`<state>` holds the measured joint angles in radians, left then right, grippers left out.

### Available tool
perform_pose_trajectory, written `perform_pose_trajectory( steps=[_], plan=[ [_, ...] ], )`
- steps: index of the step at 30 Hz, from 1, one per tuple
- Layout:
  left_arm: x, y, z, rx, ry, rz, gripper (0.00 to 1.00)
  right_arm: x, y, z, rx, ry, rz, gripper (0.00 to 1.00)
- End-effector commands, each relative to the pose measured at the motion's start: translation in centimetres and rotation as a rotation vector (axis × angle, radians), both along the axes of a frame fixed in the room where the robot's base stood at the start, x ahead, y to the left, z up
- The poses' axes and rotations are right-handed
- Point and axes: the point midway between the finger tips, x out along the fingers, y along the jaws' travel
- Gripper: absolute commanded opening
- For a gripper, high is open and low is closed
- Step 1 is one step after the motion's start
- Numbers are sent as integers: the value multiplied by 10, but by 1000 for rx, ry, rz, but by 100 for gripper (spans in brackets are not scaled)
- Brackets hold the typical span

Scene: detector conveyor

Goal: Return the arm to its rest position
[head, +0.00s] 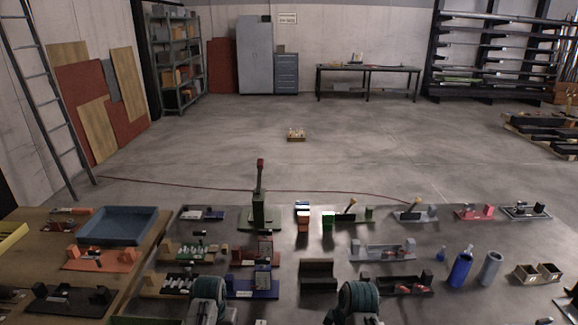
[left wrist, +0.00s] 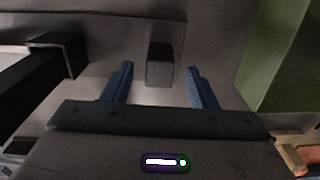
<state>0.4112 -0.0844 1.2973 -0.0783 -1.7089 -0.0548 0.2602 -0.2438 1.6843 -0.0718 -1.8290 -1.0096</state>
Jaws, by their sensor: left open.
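My left gripper (left wrist: 158,88) shows in the left wrist view with its two blue fingers spread apart. A small dark grey block (left wrist: 160,64) stands beyond and between the fingertips, and no grip on it shows. In the head view only the rounded upper parts of my two arms show at the bottom edge, left and right of the middle. Neither gripper can be made out there, and my right gripper is hidden.
In the left wrist view a green panel (left wrist: 285,65) stands at right and a black bar (left wrist: 35,85) at left. The head view shows a bench crowded with fixtures, a blue tray (head: 118,226), a blue bottle (head: 460,269) and a grey cylinder (head: 490,268). Open floor (head: 220,140) lies beyond.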

Motion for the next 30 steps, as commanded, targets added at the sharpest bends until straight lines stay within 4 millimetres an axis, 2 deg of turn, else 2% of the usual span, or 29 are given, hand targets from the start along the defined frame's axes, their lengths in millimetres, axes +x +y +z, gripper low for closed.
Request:
perform_pose_trajectory(
  steps=[1, 6, 12, 24, 30],
  plan=[
    [1, 0, 9, 0, -4, 0, 53, 8, 28, 17, 49, -21, 13, 0],
    [1, 0, 34, 0, -3, 0, 53, 8, 28, 17, 49, -21, 13, 0],
    [0, 0, 51, 0, -1, 0, 53, 8, 28, 17, 49, -21, 13, 0],
    [0, 0, 52, 0, 0, 0, 53, 7, 28, 17, 49, -21, 13, 0],
    [0, 0, 34, 0, 3, 0, 53, 7, 28, 17, 49, -21, 13, 0]
  ],
)
